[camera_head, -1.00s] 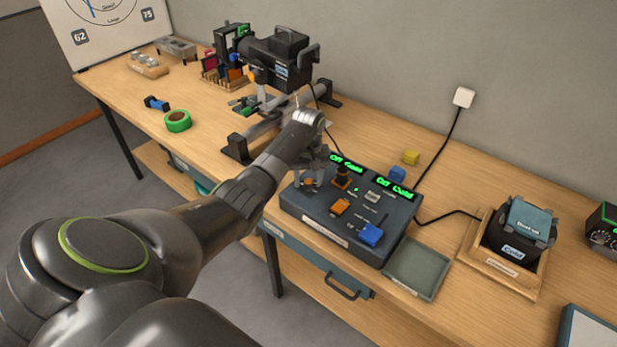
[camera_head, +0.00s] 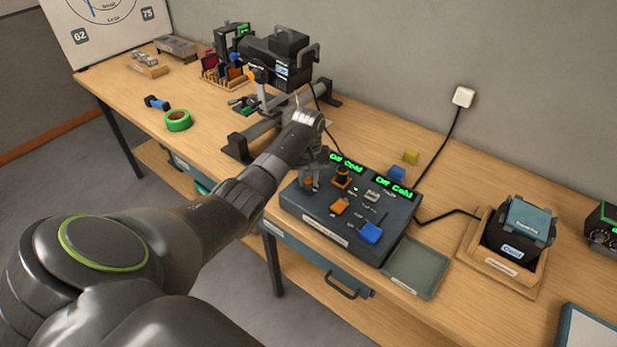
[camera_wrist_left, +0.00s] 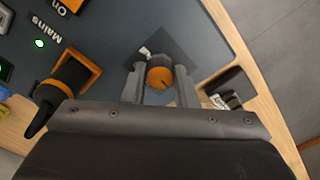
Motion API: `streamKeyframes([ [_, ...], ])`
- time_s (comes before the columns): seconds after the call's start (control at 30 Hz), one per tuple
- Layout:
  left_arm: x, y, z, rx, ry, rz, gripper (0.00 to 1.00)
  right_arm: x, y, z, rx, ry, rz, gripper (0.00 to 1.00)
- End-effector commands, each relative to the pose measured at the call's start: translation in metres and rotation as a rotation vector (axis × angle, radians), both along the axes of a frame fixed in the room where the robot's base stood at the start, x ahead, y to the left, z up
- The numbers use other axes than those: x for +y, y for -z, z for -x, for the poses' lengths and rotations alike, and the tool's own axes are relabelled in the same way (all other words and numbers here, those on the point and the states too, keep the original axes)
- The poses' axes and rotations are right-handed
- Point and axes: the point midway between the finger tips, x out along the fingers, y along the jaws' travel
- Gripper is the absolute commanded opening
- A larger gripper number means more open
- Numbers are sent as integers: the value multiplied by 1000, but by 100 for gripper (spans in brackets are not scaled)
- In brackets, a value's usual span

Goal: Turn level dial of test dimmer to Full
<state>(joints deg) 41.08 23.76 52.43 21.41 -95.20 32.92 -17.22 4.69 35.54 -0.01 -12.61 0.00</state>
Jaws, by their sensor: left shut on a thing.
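The test dimmer is a dark grey box (camera_head: 330,222) on the workbench, with green displays along its back edge. Its orange level dial (camera_wrist_left: 159,76) sits between the two fingers of my left gripper (camera_wrist_left: 158,84) in the left wrist view. The fingers are shut on the dial from both sides. In the head view the left gripper (camera_head: 314,172) is over the far left part of the box and hides most of the dial. The dial's exact pointer setting and scale cannot be read. My right gripper is not in view.
An orange-based switch lever (camera_head: 342,177) stands close beside the gripper. A spotlight (camera_head: 280,60) stands behind left. An empty tray (camera_head: 416,268) lies at right.

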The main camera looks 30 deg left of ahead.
Motion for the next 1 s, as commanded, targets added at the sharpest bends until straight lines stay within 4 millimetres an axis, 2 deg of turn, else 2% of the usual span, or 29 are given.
streamKeyframes([
  [0.17, 0, -3, -1, 0, 101, 0, 3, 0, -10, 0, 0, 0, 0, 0],
  [0.5, 0, -4, -1, -1, 408, 0, 3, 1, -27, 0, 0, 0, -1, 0],
  [1.0, 0, -3, -2, -3, 884, -2, 3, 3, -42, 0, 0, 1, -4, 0],
])
